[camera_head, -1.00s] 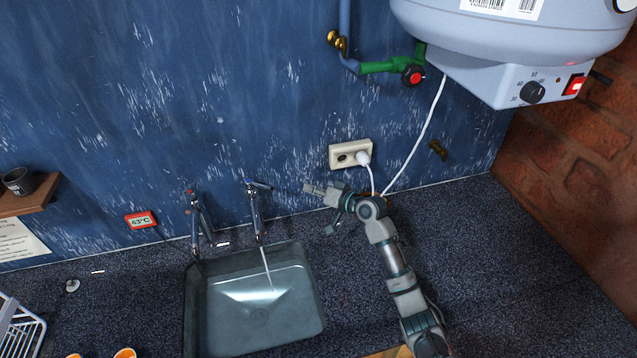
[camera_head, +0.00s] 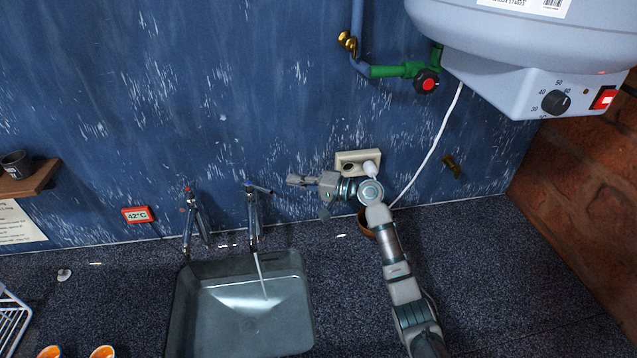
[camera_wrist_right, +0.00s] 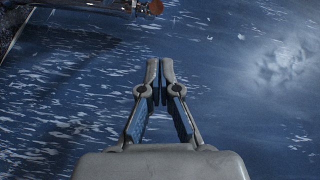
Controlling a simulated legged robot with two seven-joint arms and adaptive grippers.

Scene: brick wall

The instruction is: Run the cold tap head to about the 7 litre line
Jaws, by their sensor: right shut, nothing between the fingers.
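The cold tap (camera_head: 252,217), chrome with a blue-marked lever, stands behind the sink on the right. A thin stream of water (camera_head: 261,275) falls from its spout into the grey sink (camera_head: 181,325). No litre line is readable in the sink. The hot tap (camera_head: 190,215), with a red mark, stands to its left. My right gripper (camera_head: 294,181) is shut and empty, just right of the cold tap's lever with a small gap. In the right wrist view its fingertips (camera_wrist_right: 160,76) meet in front of the blue wall. My left gripper is out of view.
A display (camera_head: 138,215) on the wall reads 42°C. A socket (camera_head: 352,158) with a white plug is behind my right wrist. The water heater (camera_head: 510,60) hangs at upper right. Orange-topped items (camera_head: 103,352) and a white rack (camera_head: 12,318) are at lower left.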

